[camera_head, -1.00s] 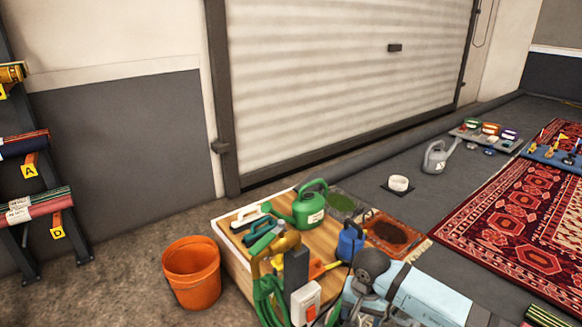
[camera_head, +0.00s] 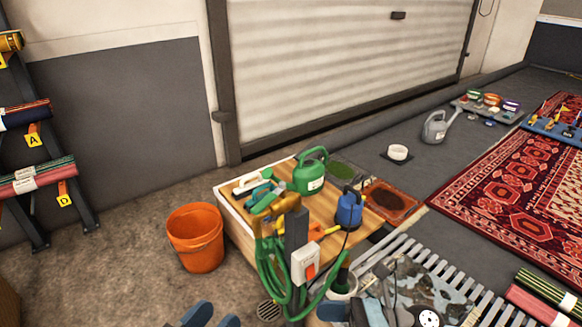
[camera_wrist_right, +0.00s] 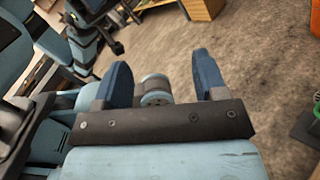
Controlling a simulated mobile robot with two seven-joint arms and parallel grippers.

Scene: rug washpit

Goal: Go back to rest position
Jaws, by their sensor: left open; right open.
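My left gripper (camera_head: 211,319) shows at the bottom edge of the head view. Its two blue fingers are apart with nothing between them, over the floor in front of the orange bucket. My right gripper (camera_wrist_right: 160,76) shows in the right wrist view. Its two dark blue fingers stand wide apart with nothing held between them. Light blue and black parts of my own arm and body fill the left of that view. In the head view, parts at the lower right edge are cut off, and I cannot make out the right gripper there.
An orange bucket (camera_head: 196,238) stands left of a wooden-topped table (camera_head: 248,224). A green watering can (camera_head: 311,171), a blue pump bottle (camera_head: 349,209) and brushes crowd it. A green hose (camera_head: 270,268) hangs at its front. A slatted grate (camera_head: 398,248) lies right.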

